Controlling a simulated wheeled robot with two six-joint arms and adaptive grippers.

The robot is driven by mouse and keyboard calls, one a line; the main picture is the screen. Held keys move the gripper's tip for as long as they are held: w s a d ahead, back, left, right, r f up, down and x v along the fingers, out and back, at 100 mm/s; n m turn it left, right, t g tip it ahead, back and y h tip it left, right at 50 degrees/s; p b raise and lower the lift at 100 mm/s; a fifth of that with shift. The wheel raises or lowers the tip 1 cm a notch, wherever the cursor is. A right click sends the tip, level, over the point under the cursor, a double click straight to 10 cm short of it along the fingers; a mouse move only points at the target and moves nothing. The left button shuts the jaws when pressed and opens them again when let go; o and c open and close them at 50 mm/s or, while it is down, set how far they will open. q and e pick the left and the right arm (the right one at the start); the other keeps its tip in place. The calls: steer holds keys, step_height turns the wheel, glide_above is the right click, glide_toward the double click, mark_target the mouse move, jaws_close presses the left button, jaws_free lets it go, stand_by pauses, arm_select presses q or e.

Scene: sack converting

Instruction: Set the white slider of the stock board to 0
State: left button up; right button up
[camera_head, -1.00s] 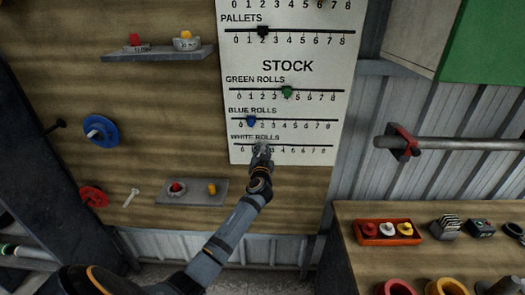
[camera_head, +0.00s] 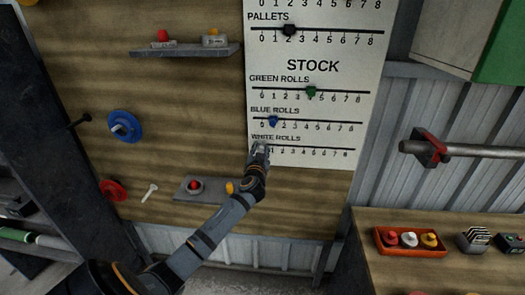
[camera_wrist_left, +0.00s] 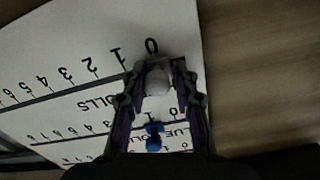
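The stock board (camera_head: 345,95) is a white panel on the wooden wall, with number scales and sliders. My left gripper (camera_head: 259,148) is at the left end of its lowest scale, WHITE ROLLS, and hides part of it in the head view. In the left wrist view, my left gripper (camera_wrist_left: 158,78) has its fingers on both sides of the white slider (camera_wrist_left: 157,82) and looks shut on it. The slider is beside the 0 mark, past the 1. The blue slider (camera_head: 273,121) is near 1 on the scale above. My right gripper is not in view.
The green slider (camera_head: 311,92) and black slider (camera_head: 289,30) are higher on the board. A small shelf (camera_head: 213,190) is below left of the board. A bar with a red collar (camera_head: 427,148) sticks out at right, above a workbench (camera_head: 385,272).

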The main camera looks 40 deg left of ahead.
arm_select(q)
steer(key=shift+o, duration=1.3)
steer(key=shift+s+a, duration=0.15)
steer(key=shift+a, duration=0.05)
steer(key=shift+d, duration=0.2)
steer(key=v, duration=1.2)
steer(key=shift+a, duration=0.15)
steer(key=shift+f, duration=0.1)
